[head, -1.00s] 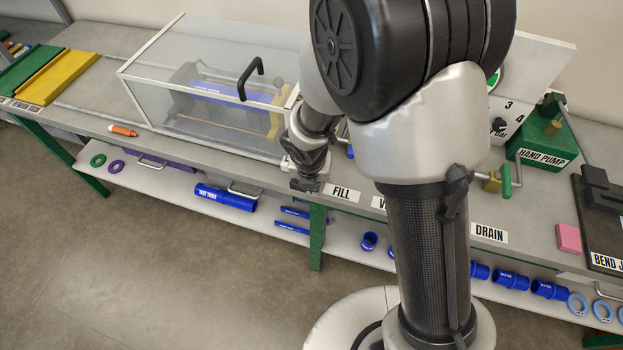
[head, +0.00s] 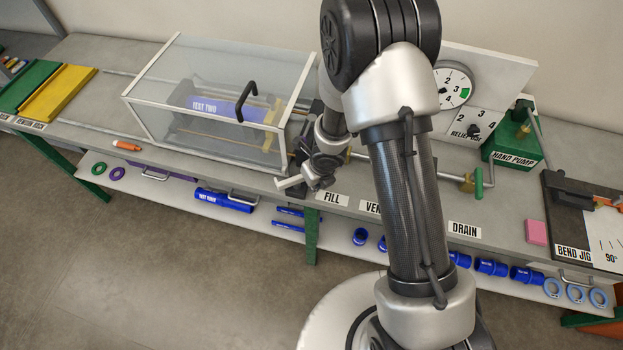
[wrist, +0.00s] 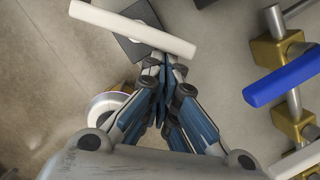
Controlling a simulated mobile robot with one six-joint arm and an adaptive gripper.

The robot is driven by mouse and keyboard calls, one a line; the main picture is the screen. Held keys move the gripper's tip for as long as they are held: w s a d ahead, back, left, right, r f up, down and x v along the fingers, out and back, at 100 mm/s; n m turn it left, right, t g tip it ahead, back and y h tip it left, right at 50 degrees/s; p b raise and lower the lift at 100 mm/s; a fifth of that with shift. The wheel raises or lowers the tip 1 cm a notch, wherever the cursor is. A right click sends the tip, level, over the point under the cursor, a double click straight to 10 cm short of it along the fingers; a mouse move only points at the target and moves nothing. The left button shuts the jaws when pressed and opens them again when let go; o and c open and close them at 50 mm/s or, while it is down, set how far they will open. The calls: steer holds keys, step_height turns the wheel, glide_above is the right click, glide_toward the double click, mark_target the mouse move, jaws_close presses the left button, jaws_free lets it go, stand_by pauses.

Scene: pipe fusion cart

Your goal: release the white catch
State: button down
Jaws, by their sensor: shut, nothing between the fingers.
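The white catch (wrist: 132,27) is a pale bar on a dark square base, at the top of the wrist view. It slants down to the right. In the head view it shows as a short white bar (head: 290,183) at the bench's front edge, by the near right corner of the clear box. My gripper (wrist: 162,68) is shut and empty, its fingertips just below the right part of the bar. I cannot tell whether they touch it. In the head view my gripper (head: 318,182) is right of the bar, above the front edge.
The clear box (head: 205,100) with a black handle holds a blue pipe. In the wrist view, a blue lever (wrist: 282,78) on brass fittings stands to the right. A green hand pump (head: 515,145) and a gauge panel stand further right. The floor in front is clear.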

steer(key=n+p, duration=0.1)
steer(key=w+n+p, duration=0.1)
steer(key=p, duration=0.1)
steer(key=n+p, duration=0.1)
steer(key=shift+w+d+r+n+y, duration=0.25)
steer(key=shift+w+d+n+y, duration=0.05)
steer(key=shift+w+y, duration=0.1)
steer(key=shift+w+f+n+g+p, duration=0.15)
steer(key=shift+w+n+g+p, duration=0.25)
steer(key=shift+n+p, duration=0.65)
steer(key=shift+w+a+f+p, duration=0.1)
steer(key=shift+w+p, duration=0.15)
steer(key=shift+p, duration=0.05)
steer(key=shift+w, duration=0.15)
